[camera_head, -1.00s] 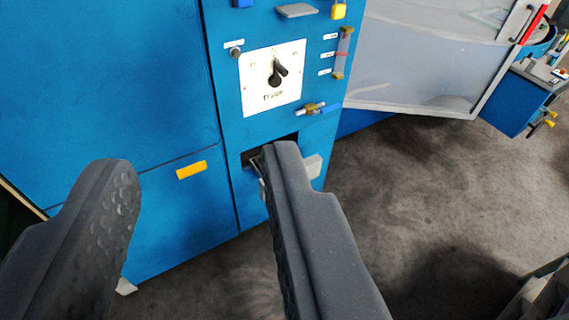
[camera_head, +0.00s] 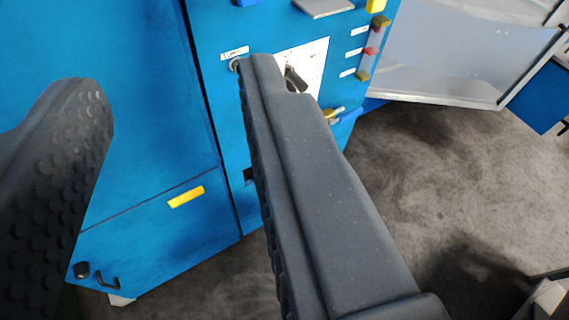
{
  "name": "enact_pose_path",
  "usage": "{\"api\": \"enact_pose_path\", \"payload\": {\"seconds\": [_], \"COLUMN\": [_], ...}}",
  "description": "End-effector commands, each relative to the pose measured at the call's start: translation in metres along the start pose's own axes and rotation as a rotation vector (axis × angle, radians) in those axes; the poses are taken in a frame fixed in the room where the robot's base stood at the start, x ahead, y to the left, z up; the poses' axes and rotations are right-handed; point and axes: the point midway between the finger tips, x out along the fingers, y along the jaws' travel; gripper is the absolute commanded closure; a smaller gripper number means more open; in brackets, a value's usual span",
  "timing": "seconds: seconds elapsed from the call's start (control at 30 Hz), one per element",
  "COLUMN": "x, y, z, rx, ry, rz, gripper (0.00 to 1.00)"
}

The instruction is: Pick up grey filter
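My gripper (camera_head: 172,75) is open and empty, its two dark fingers wide apart in front of a blue cabinet (camera_head: 150,130). I cannot pick out a grey filter with certainty. The right finger hides most of a dark opening (camera_head: 248,175) low on the cabinet; only its left edge shows. The grey parts in and beside that opening are hidden. A grey plate (camera_head: 322,7) juts out at the top of the cabinet; I cannot tell whether it is the filter.
The right finger partly covers a white panel with a dark knob (camera_head: 296,80). A brass and blue valve (camera_head: 343,114) sticks out beside it. A grey translucent door (camera_head: 460,55) stands at the right.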

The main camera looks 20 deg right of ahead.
Motion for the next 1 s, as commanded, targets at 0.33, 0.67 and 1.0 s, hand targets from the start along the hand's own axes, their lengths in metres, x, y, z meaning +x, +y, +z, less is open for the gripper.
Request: {"api": "enact_pose_path", "payload": {"seconds": [0.33,0.67,1.0], "x": [0.0,0.068,0.234], "y": [0.0,-0.033,-0.051], "z": [0.0,0.008,0.083], "rx": [0.0,0.129,0.565], "ry": [0.0,0.045,0.139], "rz": [0.0,-0.132,-0.143], "gripper": [0.64,0.64,0.64]}}
